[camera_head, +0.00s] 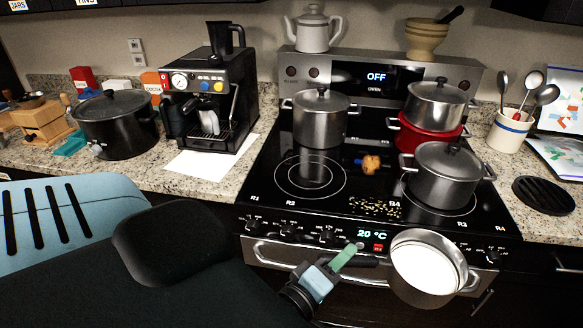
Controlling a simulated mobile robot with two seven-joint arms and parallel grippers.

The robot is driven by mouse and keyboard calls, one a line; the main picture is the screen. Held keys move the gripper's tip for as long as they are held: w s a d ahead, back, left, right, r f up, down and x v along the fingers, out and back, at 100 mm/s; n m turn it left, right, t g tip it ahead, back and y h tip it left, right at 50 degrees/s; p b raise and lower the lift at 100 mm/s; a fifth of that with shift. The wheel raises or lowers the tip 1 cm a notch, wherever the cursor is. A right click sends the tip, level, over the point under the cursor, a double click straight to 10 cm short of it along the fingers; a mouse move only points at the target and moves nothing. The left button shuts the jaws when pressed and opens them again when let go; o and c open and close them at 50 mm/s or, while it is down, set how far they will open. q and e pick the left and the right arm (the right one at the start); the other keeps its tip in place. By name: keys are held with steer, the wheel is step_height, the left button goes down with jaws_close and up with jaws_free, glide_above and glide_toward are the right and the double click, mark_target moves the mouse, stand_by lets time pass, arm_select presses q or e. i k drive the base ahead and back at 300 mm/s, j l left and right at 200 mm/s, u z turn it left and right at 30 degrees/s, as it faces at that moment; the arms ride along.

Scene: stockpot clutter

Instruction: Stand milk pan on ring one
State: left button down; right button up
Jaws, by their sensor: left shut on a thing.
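The milk pan (428,275) is a steel pan with a pale, bright inside, at the lower right of the head view. It hangs in front of the stove's control panel, below the cooktop level in the picture, with its open top facing up. My left gripper (338,263) is shut on its handle, which points left; the fingers hide part of it. A bare ring (310,174) shows at the front left of the black cooktop (262,183). The labels R1 and R2 stand on the cooktop's front edge below this ring. My right gripper is not in view.
A lidded pot (320,118) stands behind the bare ring. Another lidded pot (445,178) is at front right, and a steel pot (435,103) sits on a red pot (425,140) behind. Crumbs (376,207) and an orange-brown lump (371,163) lie between. A coffee machine (210,100) stands left.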

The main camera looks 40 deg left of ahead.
mark_target(286, 180)
steer(key=k+j, duration=0.2)
steer(key=j, duration=0.15)
steer(key=k+j, duration=0.15)
steer(key=j, duration=0.25)
steer(key=k+j+u, duration=0.1)
steer(key=j, duration=0.25)
steer(key=i+j, duration=0.15)
steer(key=i, duration=0.2)
